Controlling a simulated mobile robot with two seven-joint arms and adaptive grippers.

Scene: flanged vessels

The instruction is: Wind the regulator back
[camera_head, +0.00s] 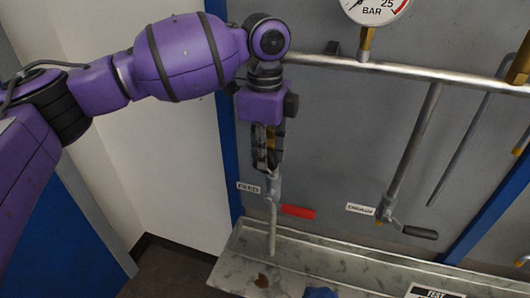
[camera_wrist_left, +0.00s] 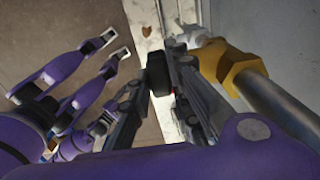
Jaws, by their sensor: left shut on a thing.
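My left gripper (camera_head: 267,160) points down in front of the grey panel, at the upright feed line on the left. In the left wrist view its fingers (camera_wrist_left: 170,84) are closed around a black round knob (camera_wrist_left: 158,72), which I take to be the regulator's. The fingers hide most of the regulator in the head view. A brass fitting (camera_wrist_left: 240,70) sits just right of the fingers in the wrist view.
Below the gripper is a feed valve with a red lever (camera_head: 298,211). A second valve with a black lever (camera_head: 420,232) is to the right. A pressure gauge (camera_head: 374,8) tops the horizontal pipe (camera_head: 420,75). A metal tray (camera_head: 240,268) runs beneath.

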